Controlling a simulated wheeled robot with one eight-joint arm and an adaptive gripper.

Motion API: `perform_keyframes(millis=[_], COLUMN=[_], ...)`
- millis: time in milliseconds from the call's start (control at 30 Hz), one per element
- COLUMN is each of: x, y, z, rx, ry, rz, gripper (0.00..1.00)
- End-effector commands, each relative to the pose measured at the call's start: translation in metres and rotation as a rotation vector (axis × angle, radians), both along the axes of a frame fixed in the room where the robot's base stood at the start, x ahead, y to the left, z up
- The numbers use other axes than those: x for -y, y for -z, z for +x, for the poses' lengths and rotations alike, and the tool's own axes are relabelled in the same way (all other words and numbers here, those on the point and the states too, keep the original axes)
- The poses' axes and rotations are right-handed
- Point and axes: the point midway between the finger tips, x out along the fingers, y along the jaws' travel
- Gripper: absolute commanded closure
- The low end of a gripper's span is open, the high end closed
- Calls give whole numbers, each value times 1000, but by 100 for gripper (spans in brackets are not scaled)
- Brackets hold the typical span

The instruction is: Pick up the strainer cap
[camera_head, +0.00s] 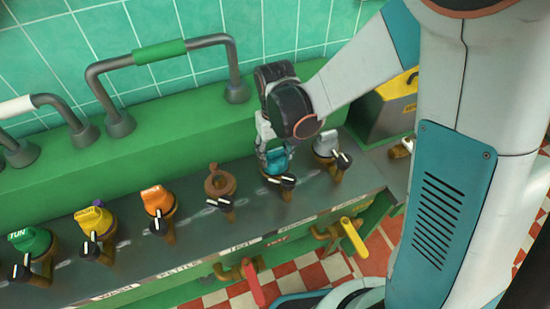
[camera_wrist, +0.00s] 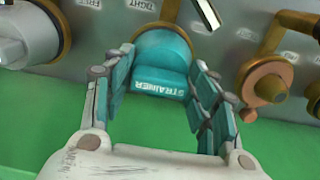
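The strainer cap (camera_wrist: 160,80) is teal with "STRAINER" in white letters, and it sits on a round brass fitting on the grey panel. In the head view the cap (camera_head: 277,160) shows partly below my gripper (camera_head: 270,147), which reaches down over it from above. In the wrist view my gripper (camera_wrist: 160,88) has its teal fingers spread, one on each side of the cap. The fingers are close to the cap's sides, and I see no clear grip on it. Whether either fingertip touches it is hard to tell.
A grey cap (camera_head: 326,144) stands close to the right, and a brown capless fitting (camera_head: 220,181) to the left. Farther left are orange (camera_head: 157,200), yellow (camera_head: 93,220) and green (camera_head: 30,240) caps. Black-handled taps line the front. Pipe handles (camera_head: 165,50) rise behind.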

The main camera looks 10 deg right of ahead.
Motion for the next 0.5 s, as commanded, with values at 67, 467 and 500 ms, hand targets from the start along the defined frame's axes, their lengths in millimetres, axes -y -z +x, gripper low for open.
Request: perform_keyframes(millis=[67,467,500], x=[0,0,0], y=[0,-2,-3], z=[0,0,0], rx=[0,0,0], ry=[0,0,0], rz=[0,0,0], gripper=[70,70,70])
